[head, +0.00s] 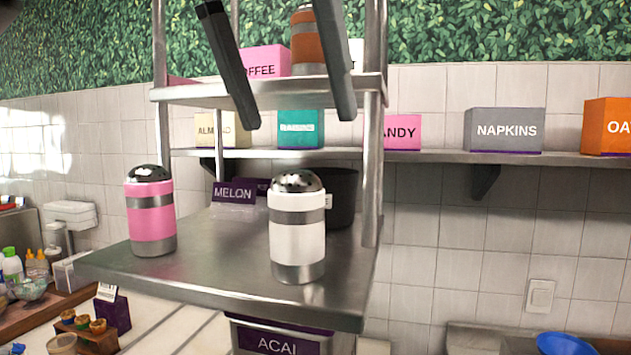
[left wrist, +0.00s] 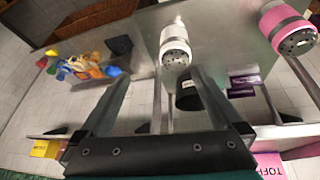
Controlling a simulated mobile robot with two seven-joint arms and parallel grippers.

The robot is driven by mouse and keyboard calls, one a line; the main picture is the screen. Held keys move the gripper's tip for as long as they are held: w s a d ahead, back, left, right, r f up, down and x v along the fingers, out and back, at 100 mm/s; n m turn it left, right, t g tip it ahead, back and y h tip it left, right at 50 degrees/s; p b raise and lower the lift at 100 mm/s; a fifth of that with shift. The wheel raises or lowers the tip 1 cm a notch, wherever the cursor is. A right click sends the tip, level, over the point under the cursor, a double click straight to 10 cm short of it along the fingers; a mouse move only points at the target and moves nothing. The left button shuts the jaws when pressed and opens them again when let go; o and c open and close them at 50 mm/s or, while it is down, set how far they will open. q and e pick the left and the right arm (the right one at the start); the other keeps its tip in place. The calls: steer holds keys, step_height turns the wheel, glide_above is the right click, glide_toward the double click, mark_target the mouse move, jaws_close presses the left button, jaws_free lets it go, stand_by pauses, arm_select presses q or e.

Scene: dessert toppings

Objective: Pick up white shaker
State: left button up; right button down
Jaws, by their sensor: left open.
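The white shaker (head: 297,242) stands upright on the steel shelf, near its front right, with a grey band and a domed, holed metal lid. It also shows in the left wrist view (left wrist: 175,36), beyond the fingertips and roughly in line with the gap between them. My left gripper (head: 298,121) is open and empty, its two fingers hanging from the top of the head view. They appear above the shaker in the picture, apart from it. The left wrist view shows the same open fingers (left wrist: 161,72). My right gripper is in neither view.
A pink shaker (head: 151,217) stands to the left on the same steel shelf (head: 222,260). A dark pot (head: 342,197) and a melon label (head: 234,191) are behind. Steel posts (head: 374,150) and an upper shelf (head: 265,87) frame the space. The shelf between the shakers is clear.

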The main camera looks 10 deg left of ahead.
mark_target(287, 184)
arm_select(q)
steer(key=shift+y, duration=0.4)
steer(key=b+x, duration=0.1)
steer(key=x, duration=0.2)
steer(key=a+b+x, duration=0.1)
steer(key=x, duration=0.2)
steer(key=a+b+x, duration=0.1)
steer(key=b+x, duration=0.1)
steer(key=x, duration=0.1)
steer(key=shift+f, duration=0.35)
steer(key=shift+w+b+x, duration=0.1)
steer(key=shift+b+x, duration=0.1)
steer(key=shift+x, duration=1.25)
steer(key=shift+w+b+x, duration=0.15)
steer(key=shift+b+x, duration=0.05)
steer(key=shift+x, duration=1.25)
steer(key=shift+r, duration=0.1)
steer(key=c, duration=1.5)
steer(key=shift+r, duration=0.1)
